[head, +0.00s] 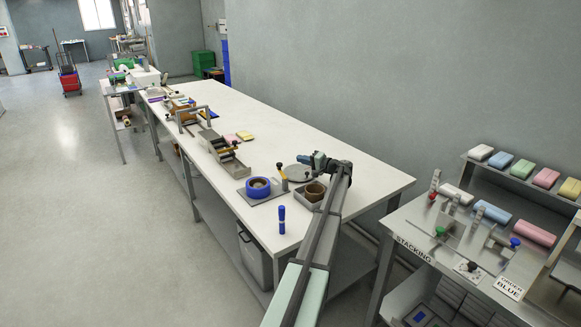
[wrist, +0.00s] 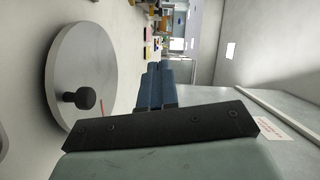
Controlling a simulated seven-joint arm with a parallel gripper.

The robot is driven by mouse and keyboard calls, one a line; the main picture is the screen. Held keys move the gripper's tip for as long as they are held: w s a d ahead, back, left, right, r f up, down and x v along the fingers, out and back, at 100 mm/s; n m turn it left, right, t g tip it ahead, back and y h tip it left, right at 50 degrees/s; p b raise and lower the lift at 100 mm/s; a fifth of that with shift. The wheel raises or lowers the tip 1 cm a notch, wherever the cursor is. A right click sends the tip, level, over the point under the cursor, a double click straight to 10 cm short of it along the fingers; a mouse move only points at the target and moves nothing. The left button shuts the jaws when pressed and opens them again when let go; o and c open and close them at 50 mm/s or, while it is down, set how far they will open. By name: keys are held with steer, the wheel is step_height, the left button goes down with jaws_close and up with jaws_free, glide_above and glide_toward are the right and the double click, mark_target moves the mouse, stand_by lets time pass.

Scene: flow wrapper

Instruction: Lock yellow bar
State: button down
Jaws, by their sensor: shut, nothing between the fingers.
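My gripper (head: 302,158) is over the white table near its right end, shut and empty. Its blue-grey fingers (wrist: 155,85) lie together in the wrist view. Beside it is a round grey plate (head: 296,173); a grey disc with a black knob (wrist: 60,62) fills the left of the wrist view. A small upright yellow piece with a dark top (head: 284,183) stands left of the plate, apart from my gripper. A flat yellow block (head: 244,135) lies farther back beside a pink one. Another yellow block (head: 570,189) is on the right-hand shelf. I cannot tell which is the yellow bar.
A blue upright piece (head: 282,220) stands near the table's front edge. A brown roll (head: 315,191) is in a grey tray beneath my arm. Metal fixtures (head: 222,151) line the left edge; the table's back is clear.

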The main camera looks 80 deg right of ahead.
steer(key=s+a+y, duration=0.1)
steer(key=s, duration=0.1)
steer(key=s+a+f+t, duration=0.1)
steer(key=s, duration=0.2)
steer(key=s+a+y, duration=0.1)
steer(key=s+a, duration=0.1)
steer(key=s, duration=0.1)
steer(key=shift+s+f+t+y, duration=0.15)
steer(key=shift+f+t+y, duration=0.15)
steer(key=shift+t, duration=0.1)
steer(key=x, duration=0.9)
steer(key=w, duration=0.1)
steer(key=w+a, duration=0.1)
steer(key=w, duration=0.1)
steer(key=shift+w+a, duration=0.4)
steer(key=shift+w, duration=0.4)
steer(key=shift+w+d+y, duration=0.1)
steer(key=shift+y, duration=0.2)
